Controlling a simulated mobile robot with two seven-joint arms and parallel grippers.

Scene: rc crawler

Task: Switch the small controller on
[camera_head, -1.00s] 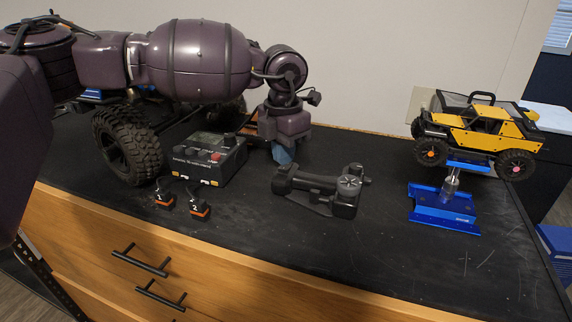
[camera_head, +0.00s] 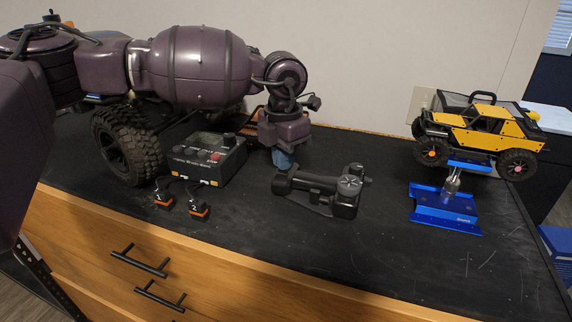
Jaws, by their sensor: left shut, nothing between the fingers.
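A small black handheld controller (camera_head: 315,188) lies on the black bench top near the middle of the view. It has a round grey dial on its right end. A black control box (camera_head: 209,160) with a screen, a red button and several knobs stands to its left; I cannot tell from its look which of the two the task means. My left gripper (camera_head: 284,160) points down between them, its blue fingertips shut and empty. It is close behind the handheld controller's left end; I cannot tell whether it touches. My right gripper is not in view.
A large-wheeled crawler (camera_head: 127,147) stands behind my left arm, partly hidden. A yellow crawler (camera_head: 478,135) sits on a blue stand (camera_head: 444,212) at right. The front right bench is clear.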

